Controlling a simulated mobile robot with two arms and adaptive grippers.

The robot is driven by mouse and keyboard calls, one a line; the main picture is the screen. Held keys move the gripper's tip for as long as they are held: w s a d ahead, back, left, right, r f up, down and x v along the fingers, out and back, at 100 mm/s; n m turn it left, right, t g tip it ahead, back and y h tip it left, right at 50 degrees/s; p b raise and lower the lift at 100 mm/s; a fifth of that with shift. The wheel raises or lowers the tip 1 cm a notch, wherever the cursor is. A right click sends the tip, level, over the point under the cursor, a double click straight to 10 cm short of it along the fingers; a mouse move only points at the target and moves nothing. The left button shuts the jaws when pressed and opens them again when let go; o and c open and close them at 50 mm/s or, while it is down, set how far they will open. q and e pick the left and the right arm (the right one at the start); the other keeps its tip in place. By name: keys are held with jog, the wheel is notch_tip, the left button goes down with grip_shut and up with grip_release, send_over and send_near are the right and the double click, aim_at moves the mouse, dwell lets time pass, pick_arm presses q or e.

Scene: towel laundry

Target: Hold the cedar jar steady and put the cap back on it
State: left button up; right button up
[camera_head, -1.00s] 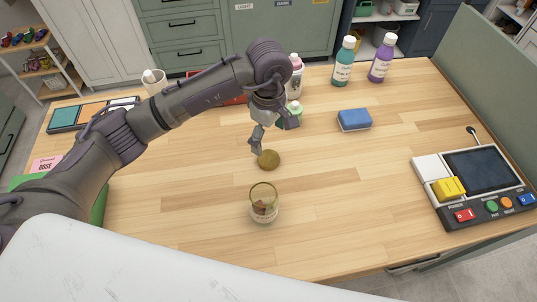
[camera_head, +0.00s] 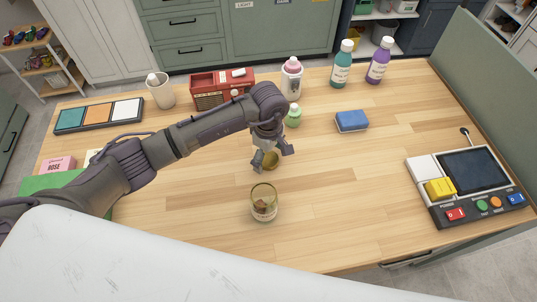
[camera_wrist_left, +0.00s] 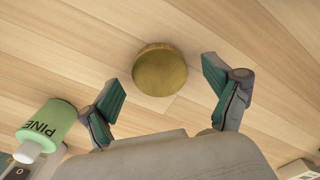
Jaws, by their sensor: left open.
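The open glass cedar jar (camera_head: 263,207) stands upright on the wooden table, with brown pieces inside. Its round brass-coloured cap (camera_head: 271,160) lies on the table just behind the jar, partly hidden by my left gripper. My left gripper (camera_head: 272,163) points down over the cap with its fingers apart. In the left wrist view the cap (camera_wrist_left: 160,70) lies between and ahead of the two open green-padded fingertips (camera_wrist_left: 164,92), with gaps on both sides. My right gripper is not in view.
A blue sponge (camera_head: 352,121) lies to the right. A control panel (camera_head: 470,185) sits at the right edge. The table right of the jar is clear.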

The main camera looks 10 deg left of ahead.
aim_at(268, 158)
pick_arm(q)
jog(key=shift+f, duration=0.2)
jog(key=c, duration=0.9)
jog(key=shift+o, duration=0.2)
jog(key=shift+r, duration=0.1)
jog(key=shift+r+b, duration=0.4)
jog(key=shift+r, duration=0.05)
notch_tip(268, 158, up, 3)
jog(key=shift+w+f+b, duration=0.1)
jog(key=shift+f+b, duration=0.1)
jog(key=shift+b, duration=0.6)
jog(key=s+d+r+b, duration=0.4)
jog(key=d+r, duration=0.3)
jog(key=d, duration=0.4)
jog(key=shift+r, duration=0.2)
